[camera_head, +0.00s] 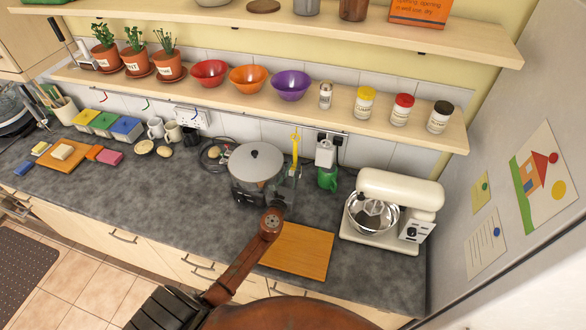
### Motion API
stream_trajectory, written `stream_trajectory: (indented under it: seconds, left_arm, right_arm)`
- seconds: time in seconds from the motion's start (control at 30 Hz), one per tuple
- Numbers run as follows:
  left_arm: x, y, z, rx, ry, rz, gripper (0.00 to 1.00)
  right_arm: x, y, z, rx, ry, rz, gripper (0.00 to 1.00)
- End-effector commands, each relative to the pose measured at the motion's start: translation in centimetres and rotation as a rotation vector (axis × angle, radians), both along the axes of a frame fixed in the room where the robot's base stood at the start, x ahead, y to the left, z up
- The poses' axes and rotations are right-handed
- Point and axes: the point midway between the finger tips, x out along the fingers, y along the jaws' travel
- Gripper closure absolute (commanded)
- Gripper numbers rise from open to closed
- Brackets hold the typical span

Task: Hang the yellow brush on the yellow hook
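The yellow brush (295,146) is upright below the lower shelf's front edge, just right of the big pot. Its top is at the level of the hook rail. The yellow hook is too small to tell apart from the brush's top, so I cannot tell whether they are joined. My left gripper (294,178) reaches up from the bottom of the view to the brush's lower end. Its fingers are small and grey, and whether they close on the brush is unclear. My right gripper is not in view.
A lidded pot (255,165) stands left of the gripper, and a green mug (328,179) stands close on its right. A stand mixer (390,210) is farther right. A wooden board (299,251) lies in front. The lower shelf (225,98) overhangs the brush.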

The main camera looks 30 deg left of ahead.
Motion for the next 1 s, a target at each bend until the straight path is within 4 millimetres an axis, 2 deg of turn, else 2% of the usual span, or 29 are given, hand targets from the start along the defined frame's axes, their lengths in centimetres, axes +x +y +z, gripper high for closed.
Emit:
stream_trajectory:
  seconds: [0.2, 0.57, 0.67, 1.0]
  left_arm:
    - [0.0, 0.0, 0.0, 0.0, 0.0, 0.0, 0.67]
    - [-0.6, -0.2, -0.1, 0.0, 0.001, 0.0, 0.67]
    - [-2.0, -0.5, -0.2, 0.0, 0.002, 0.0, 0.67]
    - [-8.8, -2.1, -0.3, 0.0, 0.002, 0.0, 0.67]
  right_arm:
    - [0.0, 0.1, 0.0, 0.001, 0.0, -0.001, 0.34]
    - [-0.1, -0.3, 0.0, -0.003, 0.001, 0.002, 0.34]
    - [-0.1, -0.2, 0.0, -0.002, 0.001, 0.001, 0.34]
    - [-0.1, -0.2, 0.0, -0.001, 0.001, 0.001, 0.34]
